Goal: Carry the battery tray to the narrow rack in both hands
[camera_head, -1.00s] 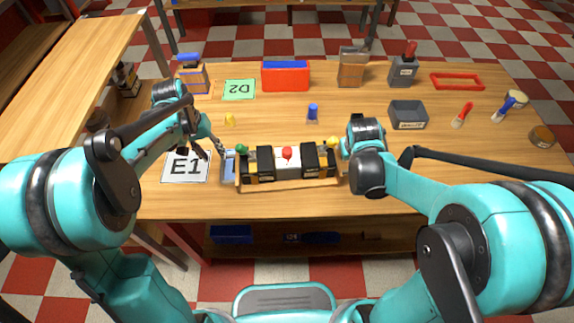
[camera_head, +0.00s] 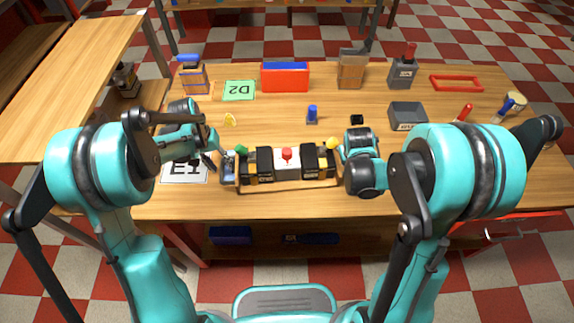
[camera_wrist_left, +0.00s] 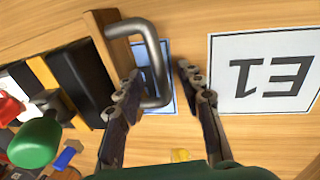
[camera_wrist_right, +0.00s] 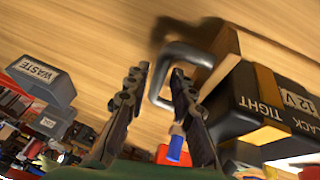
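The battery tray (camera_head: 290,187) is a wooden carrier standing level on the table, with black and yellow batteries around a white middle block with a red knob. Grey loop handles stick out at its ends. My left gripper (camera_head: 220,160) is at the tray's left end. In the left wrist view its open fingers (camera_wrist_left: 160,72) stand on either side of the left handle (camera_wrist_left: 154,62). In the right wrist view my right gripper's open fingers (camera_wrist_right: 160,72) straddle the right handle (camera_wrist_right: 157,88). In the head view my right wrist hides that handle. I cannot tell which structure is the narrow rack.
An E1 card (camera_head: 184,172) lies left of the tray and a green D2 card (camera_head: 239,90) behind. A red-and-blue box (camera_head: 285,76), a grey waste bin (camera_head: 407,115) and a blue peg (camera_head: 312,114) stand beyond. Another wooden bench (camera_head: 75,85) is at the left.

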